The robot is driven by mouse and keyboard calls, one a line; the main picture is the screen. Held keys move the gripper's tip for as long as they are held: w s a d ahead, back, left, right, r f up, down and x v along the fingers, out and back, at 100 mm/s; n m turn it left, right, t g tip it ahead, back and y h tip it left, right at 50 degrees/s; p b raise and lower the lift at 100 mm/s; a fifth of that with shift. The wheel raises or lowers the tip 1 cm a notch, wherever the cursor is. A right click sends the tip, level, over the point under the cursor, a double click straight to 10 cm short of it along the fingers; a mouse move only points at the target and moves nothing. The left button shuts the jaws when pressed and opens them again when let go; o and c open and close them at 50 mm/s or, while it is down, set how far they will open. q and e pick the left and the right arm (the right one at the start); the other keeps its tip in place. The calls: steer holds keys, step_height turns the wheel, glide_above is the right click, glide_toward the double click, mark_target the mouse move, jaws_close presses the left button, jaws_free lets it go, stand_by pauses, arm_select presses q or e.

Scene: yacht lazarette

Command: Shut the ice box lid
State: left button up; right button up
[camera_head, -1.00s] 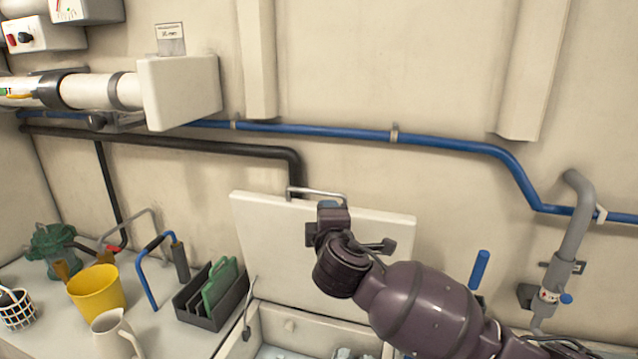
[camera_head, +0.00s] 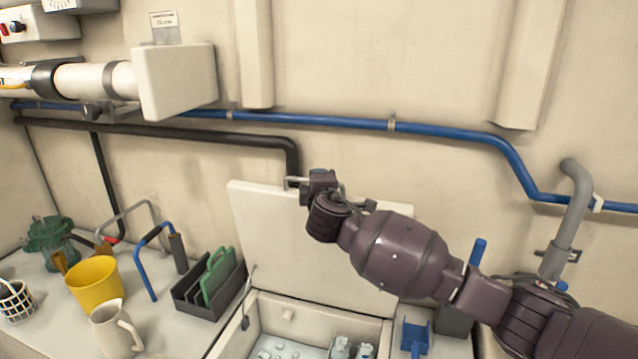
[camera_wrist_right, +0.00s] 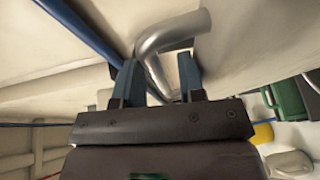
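The ice box lid (camera_head: 268,225) is a white panel standing open, nearly upright, against the back wall. A metal bar handle (camera_head: 293,182) runs along its top edge. The ice box (camera_head: 262,312) below is open, with ice and pale items inside. My right gripper (camera_head: 318,178) is at the lid's top edge, by the handle. In the right wrist view the handle (camera_wrist_right: 170,38) passes between the two blue-grey fingers (camera_wrist_right: 157,80), which stand apart on either side of it with a visible gap. My left gripper is not in view.
Left of the ice box, the counter holds a dark divided rack (camera_head: 208,290), a yellow bucket (camera_head: 96,283), a white jug (camera_head: 115,330) and a green pump (camera_head: 50,242). A blue pipe (camera_head: 340,121) runs along the wall above the lid. A blue scoop-like item (camera_head: 414,336) lies right.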

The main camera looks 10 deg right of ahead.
steer(key=shift+w, duration=0.25)
steer(key=shift+c, duration=0.3)
jaws_close()
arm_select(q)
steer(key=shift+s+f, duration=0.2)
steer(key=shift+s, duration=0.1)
